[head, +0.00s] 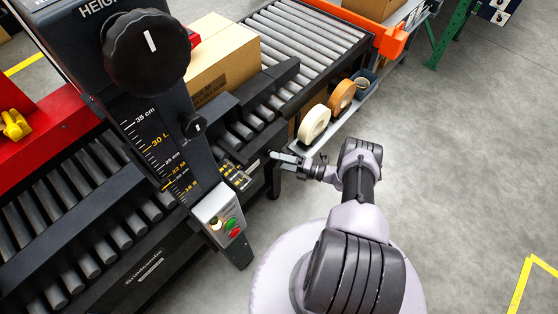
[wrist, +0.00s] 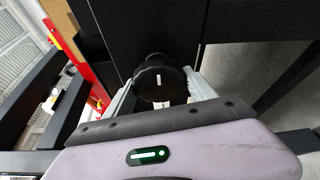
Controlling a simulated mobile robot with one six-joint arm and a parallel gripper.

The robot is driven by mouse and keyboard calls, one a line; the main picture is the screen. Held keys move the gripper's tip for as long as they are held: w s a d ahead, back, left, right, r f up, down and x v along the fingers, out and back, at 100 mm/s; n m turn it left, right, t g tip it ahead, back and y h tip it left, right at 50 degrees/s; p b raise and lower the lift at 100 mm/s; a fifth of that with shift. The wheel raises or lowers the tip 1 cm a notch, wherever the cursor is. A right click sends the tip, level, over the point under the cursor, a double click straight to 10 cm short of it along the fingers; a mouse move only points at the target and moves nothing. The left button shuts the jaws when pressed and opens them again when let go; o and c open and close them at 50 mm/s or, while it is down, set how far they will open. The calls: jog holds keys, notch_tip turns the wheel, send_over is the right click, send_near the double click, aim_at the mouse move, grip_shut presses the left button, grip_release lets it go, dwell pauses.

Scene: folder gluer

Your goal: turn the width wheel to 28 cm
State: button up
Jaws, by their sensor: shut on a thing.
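My gripper (head: 274,155) reaches left to the side of the conveyor frame, just right of a small scale plate (head: 236,176) with yellow marks, too small to read. In the wrist view, my gripper's two pale fingers (wrist: 160,88) are shut on a round black wheel (wrist: 160,72), one on each side. The wheel has a white mark on its face, which stands nearly upright in that view. In the head view the wheel cannot be made out at the fingertips.
A large black height knob (head: 148,52) with a white mark sits on the column, above a printed cm scale (head: 160,150). A small black knob (head: 194,126) is beside it. A button box (head: 219,215), a cardboard box (head: 220,62) and tape rolls (head: 314,124) are near. Open floor lies right.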

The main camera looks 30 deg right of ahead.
jog(key=o, duration=1.4)
jog(key=shift+s, duration=0.1)
jog(key=v, duration=1.7)
jog(key=shift+d+f, duration=0.1)
jog(key=shift+s, duration=0.1)
